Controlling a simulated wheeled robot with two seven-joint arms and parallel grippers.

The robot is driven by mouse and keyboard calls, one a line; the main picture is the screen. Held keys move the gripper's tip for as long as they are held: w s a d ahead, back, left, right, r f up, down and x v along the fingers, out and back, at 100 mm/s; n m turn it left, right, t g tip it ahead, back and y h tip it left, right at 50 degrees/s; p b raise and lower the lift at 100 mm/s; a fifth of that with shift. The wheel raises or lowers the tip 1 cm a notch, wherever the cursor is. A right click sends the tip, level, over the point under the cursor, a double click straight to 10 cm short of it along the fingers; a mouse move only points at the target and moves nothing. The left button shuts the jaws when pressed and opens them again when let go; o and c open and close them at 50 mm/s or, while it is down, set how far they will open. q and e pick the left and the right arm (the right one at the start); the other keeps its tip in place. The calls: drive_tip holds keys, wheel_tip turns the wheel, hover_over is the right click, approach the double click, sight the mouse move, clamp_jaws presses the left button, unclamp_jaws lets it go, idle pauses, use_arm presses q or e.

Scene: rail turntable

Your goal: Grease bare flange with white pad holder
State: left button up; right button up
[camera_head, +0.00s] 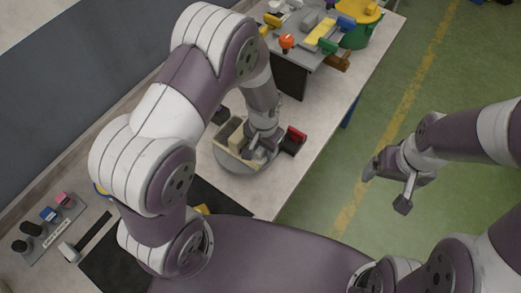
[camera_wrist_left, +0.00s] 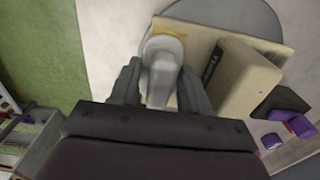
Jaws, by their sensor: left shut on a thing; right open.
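My left gripper (camera_head: 258,150) is low over the turntable (camera_head: 228,165). In the left wrist view its fingers (camera_wrist_left: 160,85) are shut on a white pad holder (camera_wrist_left: 163,60). The holder's rounded end lies over the beige flange (camera_wrist_left: 205,38) of a rail piece, beside its raised block (camera_wrist_left: 238,75). Yellowish patches show on the flange around the holder. Its pad underside is hidden, so contact cannot be told. The grey turntable disc also shows in the left wrist view (camera_wrist_left: 245,12). My right gripper (camera_head: 388,188) is open and empty, out over the green floor.
A red and black item (camera_head: 293,139) stands right of the turntable. A raised grey stand (camera_head: 300,47) with several coloured parts and a green-yellow drum (camera_head: 360,25) are at the back. A rack with coloured holders (camera_head: 48,225) lies at the left. Free bench (camera_head: 318,110) lies right of the turntable.

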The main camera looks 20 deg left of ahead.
use_arm(q)
drive_tip(key=shift+w+d, duration=0.15)
drive_tip(key=shift+w, duration=0.35)
drive_tip(key=shift+w+d, duration=0.3)
drive_tip(key=shift+w, duration=0.4)
drive_tip(key=shift+w+f, duration=0.1)
drive_tip(key=shift+w, duration=0.05)
drive_tip(key=shift+w+d, duration=0.15)
drive_tip(key=shift+w, duration=0.05)
drive_tip(key=shift+w+d, duration=0.2)
drive_tip(key=shift+w, duration=0.55)
